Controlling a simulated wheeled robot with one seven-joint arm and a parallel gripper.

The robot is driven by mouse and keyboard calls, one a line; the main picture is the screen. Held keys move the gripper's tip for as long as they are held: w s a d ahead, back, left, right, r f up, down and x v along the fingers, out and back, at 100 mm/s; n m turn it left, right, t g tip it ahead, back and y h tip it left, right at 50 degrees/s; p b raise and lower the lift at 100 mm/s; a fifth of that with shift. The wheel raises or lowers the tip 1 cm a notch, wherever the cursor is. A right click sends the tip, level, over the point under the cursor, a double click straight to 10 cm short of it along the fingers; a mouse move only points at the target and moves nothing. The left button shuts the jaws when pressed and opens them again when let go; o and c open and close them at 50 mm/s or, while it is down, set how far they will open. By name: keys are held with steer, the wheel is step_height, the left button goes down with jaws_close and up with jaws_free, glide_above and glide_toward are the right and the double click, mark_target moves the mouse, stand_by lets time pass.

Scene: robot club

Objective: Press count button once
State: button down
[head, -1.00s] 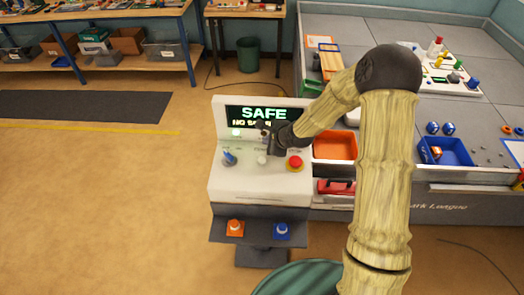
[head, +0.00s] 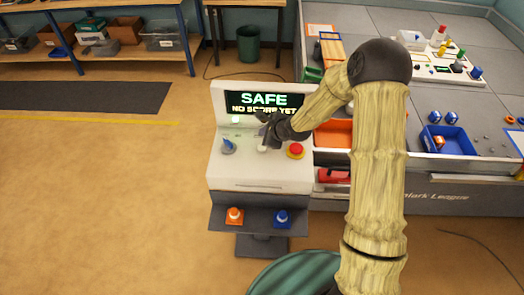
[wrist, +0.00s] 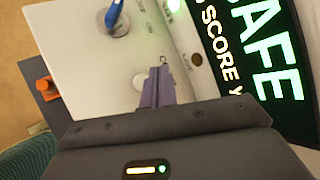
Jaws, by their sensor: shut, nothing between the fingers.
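The console (head: 230,178) is pale with a sloped top. A small white button (head: 262,149), apparently the count button, sits between a blue lever switch (head: 228,147) and a red dome button (head: 295,151). My gripper (head: 268,139) is shut and empty, its tips just above and beside the white button. In the wrist view, my closed fingers (wrist: 157,76) point at the panel and the white button (wrist: 139,83) shows partly beside them. I cannot tell whether they touch it. The screen (head: 264,103) reads SAFE, with a smaller no-score line below.
To the right are an orange tray (head: 334,133), a blue bin (head: 447,139) and the grey field table. A green bin (head: 250,43) stands behind. The floor at left is open.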

mark_target(264, 148)
steer(key=shift+f+b, duration=1.35)
steer(key=shift+f, duration=1)
steer(key=shift+f, duration=0.4)
steer(key=shift+f+b, duration=0.45)
steer(key=shift+f, duration=0.1)
stand_by(1.1)
steer(key=shift+r+p, duration=0.85)
steer(key=shift+r, duration=0.15)
steer(key=shift+r+p, duration=2.05)
steer(key=shift+r, duration=0.45)
